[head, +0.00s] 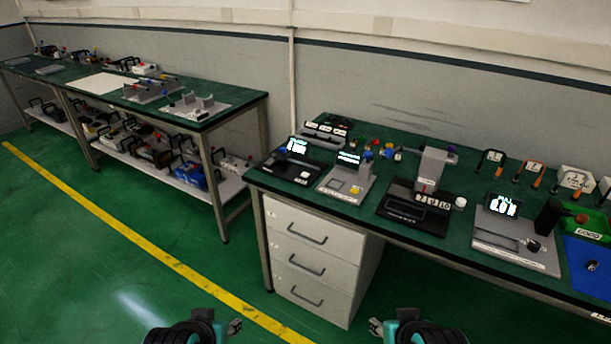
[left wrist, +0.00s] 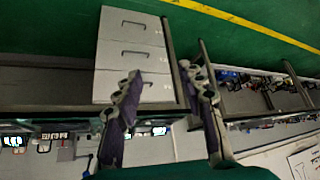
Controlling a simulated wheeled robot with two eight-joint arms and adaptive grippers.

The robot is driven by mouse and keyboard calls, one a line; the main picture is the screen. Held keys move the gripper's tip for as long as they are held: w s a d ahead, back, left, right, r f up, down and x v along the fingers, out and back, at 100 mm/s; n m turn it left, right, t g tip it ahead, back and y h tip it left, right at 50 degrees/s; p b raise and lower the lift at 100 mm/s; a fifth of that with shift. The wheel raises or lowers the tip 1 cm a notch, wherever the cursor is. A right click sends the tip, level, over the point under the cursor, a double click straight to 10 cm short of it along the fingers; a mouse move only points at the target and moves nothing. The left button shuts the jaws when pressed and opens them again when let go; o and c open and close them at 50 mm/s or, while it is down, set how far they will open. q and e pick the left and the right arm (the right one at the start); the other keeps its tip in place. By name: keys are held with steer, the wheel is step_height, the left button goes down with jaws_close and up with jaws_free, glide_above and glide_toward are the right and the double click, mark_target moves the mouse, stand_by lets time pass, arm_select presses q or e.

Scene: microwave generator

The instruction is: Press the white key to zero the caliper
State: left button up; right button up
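Several measuring devices stand on the green-topped bench (head: 265,181) at right. A black unit (head: 276,166) with a lit screen has a white key (head: 304,175) near its front right corner. Beside it, a grey unit (head: 335,185) has a lit screen and a yellow key. I cannot tell which device is the caliper. My left gripper (head: 235,327) is low at the bottom of the head view, away from the bench; its fingers are spread and empty in the left wrist view (left wrist: 162,88). My right gripper (head: 376,327) is also at the bottom edge, mostly cut off.
White drawers (head: 312,242) stand under the bench's left end. A black unit (head: 402,208) with a grey column and a grey unit (head: 500,246) with a black knob stand further right, near a blue mat (head: 588,270). Another bench (head: 225,97) stands at left. The floor before the benches is clear.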

arm_select(q)
jaws_close()
stand_by(1.2)
